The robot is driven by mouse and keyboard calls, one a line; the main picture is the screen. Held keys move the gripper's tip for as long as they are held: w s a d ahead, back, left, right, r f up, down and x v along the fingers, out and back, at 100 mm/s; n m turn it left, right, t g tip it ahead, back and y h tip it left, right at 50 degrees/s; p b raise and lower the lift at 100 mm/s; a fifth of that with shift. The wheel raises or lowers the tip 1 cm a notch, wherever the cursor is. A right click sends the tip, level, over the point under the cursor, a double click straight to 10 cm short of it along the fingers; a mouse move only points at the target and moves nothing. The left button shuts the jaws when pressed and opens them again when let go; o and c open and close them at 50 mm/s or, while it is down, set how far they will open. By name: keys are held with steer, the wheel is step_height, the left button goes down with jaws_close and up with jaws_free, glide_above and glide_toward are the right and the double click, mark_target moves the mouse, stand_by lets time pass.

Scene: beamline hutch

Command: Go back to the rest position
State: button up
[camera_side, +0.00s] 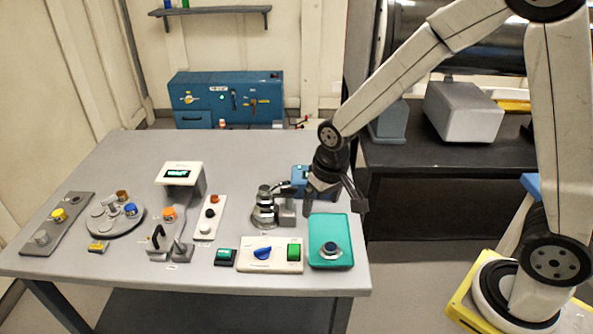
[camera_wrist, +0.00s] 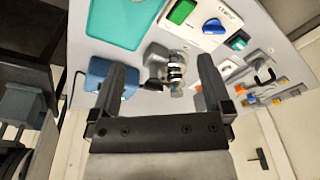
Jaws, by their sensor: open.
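My gripper (camera_side: 335,208) hangs from my arm over the right part of the grey table (camera_side: 110,270), above the blue box and the back of the teal tray. Its two fingers are spread apart with nothing between them. In the wrist view my gripper (camera_wrist: 165,68) also shows open. Beyond its fingertips are the metal holder (camera_wrist: 176,72) and the blue box (camera_wrist: 98,72); the left finger partly covers the box. No marked rest spot shows in either view.
The teal tray (camera_side: 320,222) holds a dark round piece (camera_side: 330,249). The metal holder (camera_side: 265,208) stands left of my gripper. A white panel (camera_side: 253,265) has a blue knob. A round disc (camera_side: 100,224) with several pieces is farther left. The table's back is clear.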

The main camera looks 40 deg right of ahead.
steer(key=s+d+r+n+t, duration=0.1)
steer(key=s+d, duration=0.3)
steer(key=s, duration=0.5)
steer(key=shift+s+d+r, duration=0.25)
